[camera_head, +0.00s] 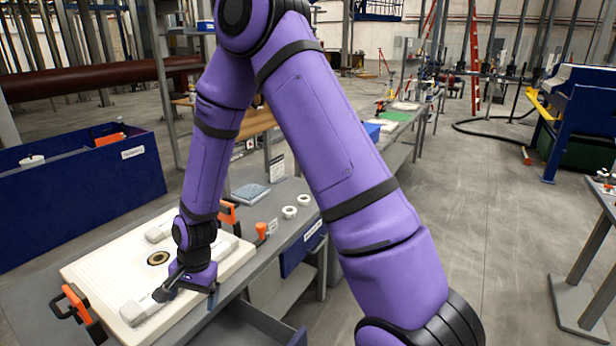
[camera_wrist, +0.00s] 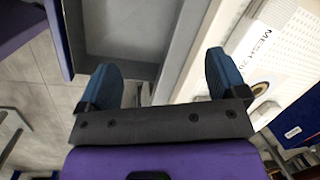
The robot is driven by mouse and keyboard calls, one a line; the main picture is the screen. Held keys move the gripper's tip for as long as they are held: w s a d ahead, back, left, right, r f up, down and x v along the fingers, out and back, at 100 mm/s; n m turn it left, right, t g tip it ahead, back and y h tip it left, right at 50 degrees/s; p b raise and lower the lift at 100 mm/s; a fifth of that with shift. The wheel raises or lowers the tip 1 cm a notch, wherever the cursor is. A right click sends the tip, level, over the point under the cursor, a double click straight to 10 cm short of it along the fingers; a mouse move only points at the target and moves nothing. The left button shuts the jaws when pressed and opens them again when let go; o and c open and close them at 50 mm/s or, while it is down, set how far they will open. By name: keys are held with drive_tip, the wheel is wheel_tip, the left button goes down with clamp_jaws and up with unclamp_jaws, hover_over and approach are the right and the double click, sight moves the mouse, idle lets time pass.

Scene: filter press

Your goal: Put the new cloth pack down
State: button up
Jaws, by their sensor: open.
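A cream filter plate (camera_head: 90,270) lies flat on the bench, with a dark-ringed centre hole (camera_head: 158,258) and light grey pads on it. In the wrist view, a white surface with the printed word MESH (camera_wrist: 268,32) shows on the right, near the ringed hole (camera_wrist: 260,88). A folded blue-grey cloth square (camera_head: 250,193) lies on the bench behind the plate. I cannot tell for sure which is the new cloth pack. My gripper (camera_head: 183,290) is low over the plate's front right part. Its blue fingers (camera_wrist: 165,85) are apart with nothing between them.
Orange-handled clamps (camera_head: 76,303) stand at the plate's edges. Two white rings (camera_head: 297,206) lie on the bench (camera_head: 262,240). An open grey drawer (camera_head: 240,330) juts out in front, also in the wrist view (camera_wrist: 128,40). A blue bin (camera_head: 80,180) stands left.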

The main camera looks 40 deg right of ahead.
drive_tip(key=s+d+r+n+t+h, duration=0.1)
drive_tip(key=s+d+r+n, duration=0.15)
drive_tip(key=r, duration=0.45)
drive_tip(key=s+d+r+n+t, duration=0.1)
drive_tip(key=d+r, duration=0.2)
drive_tip(key=r, duration=0.5)
drive_tip(key=s+d+r+n+h, duration=0.1)
drive_tip(key=s+d+r+n, duration=0.1)
drive_tip(key=r, duration=0.5)
drive_tip(key=s+d+r+n+t, duration=0.1)
drive_tip(key=s+d+r+n, duration=0.1)
drive_tip(key=s+r, duration=0.4)
drive_tip(key=s+d+r+n+t, duration=0.1)
drive_tip(key=s+d+r+n, duration=0.1)
drive_tip(key=s+d+r, duration=0.2)
drive_tip(key=s+r, duration=0.3)
drive_tip(key=s, duration=0.5)
drive_tip(key=shift+s+d+r+t+h, duration=0.2)
drive_tip(key=shift+s+t+h, duration=0.1)
drive_tip(key=shift+s+t, duration=0.1)
